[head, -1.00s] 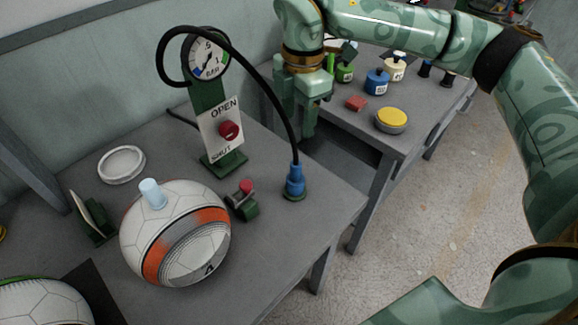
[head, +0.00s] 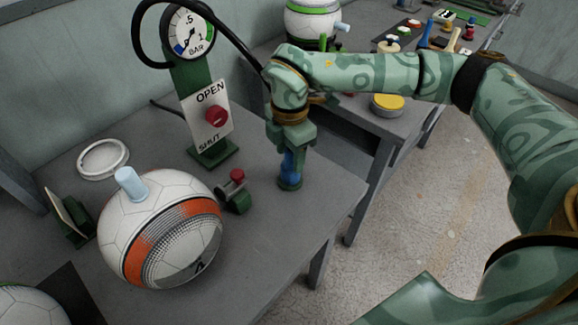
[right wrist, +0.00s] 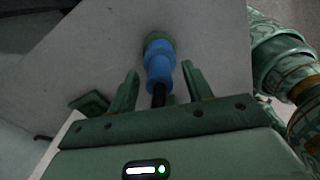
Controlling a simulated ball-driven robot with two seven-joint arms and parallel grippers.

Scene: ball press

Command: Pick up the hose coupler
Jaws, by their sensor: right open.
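The blue hose coupler (head: 289,166) stands upright on its round green base (head: 289,182) near the table's right edge. My right gripper (head: 291,158) is right over it, pointing down, with its fingers around the coupler's sides. In the right wrist view the coupler (right wrist: 159,66) lies between and a little beyond the two open fingers (right wrist: 160,82), with a gap on each side. The black hose (right wrist: 158,95) runs from the coupler back between the fingers. My left gripper is in neither view.
A white and orange ball (head: 160,230) with a pale plug (head: 130,183) sits at the left. A small clamp with a red knob (head: 236,176) stands left of the coupler. The gauge post with its OPEN/SHUT sign (head: 208,115) rises behind. A second table holds a yellow button (head: 388,103).

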